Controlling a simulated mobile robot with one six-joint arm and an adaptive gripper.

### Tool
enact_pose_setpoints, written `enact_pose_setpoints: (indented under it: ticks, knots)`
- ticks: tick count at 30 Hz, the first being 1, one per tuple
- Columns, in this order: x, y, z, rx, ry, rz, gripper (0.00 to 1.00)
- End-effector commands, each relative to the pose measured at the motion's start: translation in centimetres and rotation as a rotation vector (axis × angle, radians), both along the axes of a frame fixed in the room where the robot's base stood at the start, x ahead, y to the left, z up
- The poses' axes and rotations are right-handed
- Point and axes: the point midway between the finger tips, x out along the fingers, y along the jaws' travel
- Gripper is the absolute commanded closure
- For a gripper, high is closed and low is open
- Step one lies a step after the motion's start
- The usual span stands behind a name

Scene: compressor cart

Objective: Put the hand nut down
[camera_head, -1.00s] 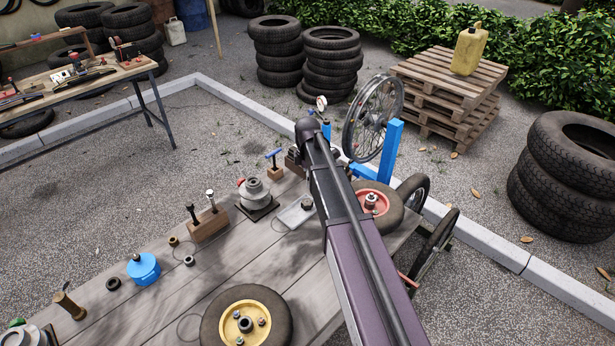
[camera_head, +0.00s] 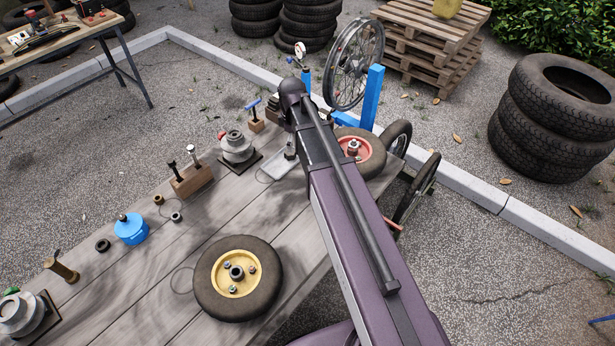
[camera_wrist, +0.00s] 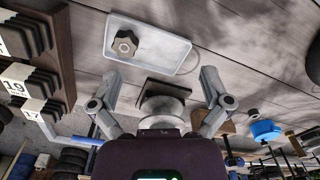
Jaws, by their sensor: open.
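The hand nut, a dark lobed knob (camera_wrist: 125,42) with a lighter centre, lies in a shallow white tray (camera_wrist: 178,51) in the wrist view. My gripper (camera_wrist: 160,73) is open, its two grey fingers spread wide with nothing between the tips. The nut is beyond the fingertips, toward the top left of the wrist view, and no finger touches it. In the head view the white tray (camera_head: 276,165) lies on the grey wooden bench (camera_head: 150,275), partly hidden by my arm. My gripper is largely hidden there.
A grey pulley-like part on a dark plate (camera_head: 238,150) stands left of the tray. A wooden block with upright pins (camera_head: 191,180), a blue can (camera_head: 130,229) and a yellow-hubbed wheel (camera_head: 238,278) are also on the bench. A red-hubbed wheel (camera_head: 373,158) is right of my arm.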

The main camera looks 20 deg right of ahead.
Motion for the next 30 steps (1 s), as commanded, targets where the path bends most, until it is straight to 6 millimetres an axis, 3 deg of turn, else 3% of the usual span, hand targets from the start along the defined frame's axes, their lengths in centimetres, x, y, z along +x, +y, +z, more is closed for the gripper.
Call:
enact_pose_setpoints:
  ticks: [1, 18, 24, 30]
  knots:
    - [-1.6, 0.0, 0.0, 0.000, 0.000, -0.056, 0.02]
    - [-12.6, 0.1, 0.0, -0.001, 0.002, -0.765, 0.02]
    - [-15.1, 0.1, 0.0, -0.001, 0.002, -0.943, 0.02]
    - [-15.9, 0.1, 0.0, -0.001, 0.002, -1.011, 0.02]
